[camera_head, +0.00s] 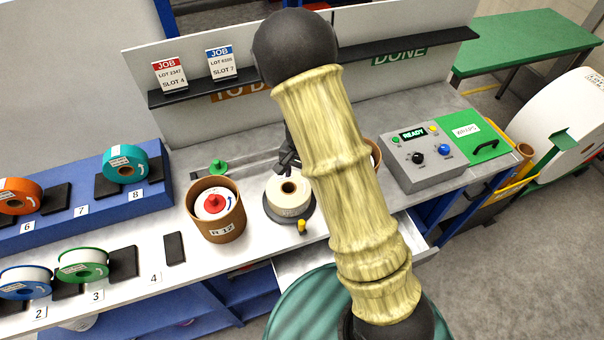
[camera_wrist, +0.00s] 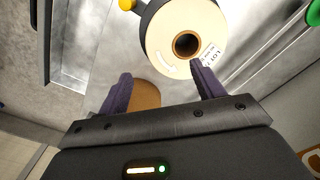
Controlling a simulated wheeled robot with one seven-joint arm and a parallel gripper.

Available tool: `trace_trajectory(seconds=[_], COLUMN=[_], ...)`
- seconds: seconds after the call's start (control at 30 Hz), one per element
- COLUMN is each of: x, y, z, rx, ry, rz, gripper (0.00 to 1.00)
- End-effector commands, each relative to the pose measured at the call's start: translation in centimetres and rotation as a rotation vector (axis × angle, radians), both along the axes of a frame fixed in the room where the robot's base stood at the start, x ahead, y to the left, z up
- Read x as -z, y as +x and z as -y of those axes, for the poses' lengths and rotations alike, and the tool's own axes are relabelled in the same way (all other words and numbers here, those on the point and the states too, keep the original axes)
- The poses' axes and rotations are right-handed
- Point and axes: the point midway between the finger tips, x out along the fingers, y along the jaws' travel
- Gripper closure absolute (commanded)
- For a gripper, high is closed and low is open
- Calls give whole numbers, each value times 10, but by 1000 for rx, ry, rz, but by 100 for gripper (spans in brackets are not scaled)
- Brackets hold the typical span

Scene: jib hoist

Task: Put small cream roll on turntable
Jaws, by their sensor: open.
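The small cream roll (camera_head: 289,192) lies flat on the dark round turntable (camera_head: 302,214), which has a yellow knob at its edge. In the wrist view the cream roll (camera_wrist: 160,42) shows its dark core hole and a printed label, with the dark turntable rim beside it. My gripper (camera_wrist: 162,86) is open, with nothing held between its fingers. It is on the far side of the roll in the head view (camera_head: 287,160), partly hidden by my arm. One fingertip overlaps the roll's edge in the wrist view; I cannot tell whether it touches.
A brown tub (camera_head: 216,227) marked R 12, holding a red-knobbed item, stands left of the turntable. Another brown tub (camera_head: 376,153) is mostly hidden behind my arm. A grey control box (camera_head: 422,157) reading READY stands right. Tape rolls on the blue rack (camera_head: 80,220) are left.

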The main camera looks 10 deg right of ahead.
Motion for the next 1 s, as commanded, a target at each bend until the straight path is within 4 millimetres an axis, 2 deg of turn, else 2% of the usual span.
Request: trace_trajectory(seconds=[0.27,0.43,0.67,0.8,1.0], x=[-2,-26,-84,-115,-146], y=[-1,-12,-52,-82,-123], z=[1,9,31,45,61], rx=[-4,-55,-228,-353,-524], ry=[2,21,39,22,-37], rz=[3,21,87,140,207], gripper=[33,33,33,33,33])
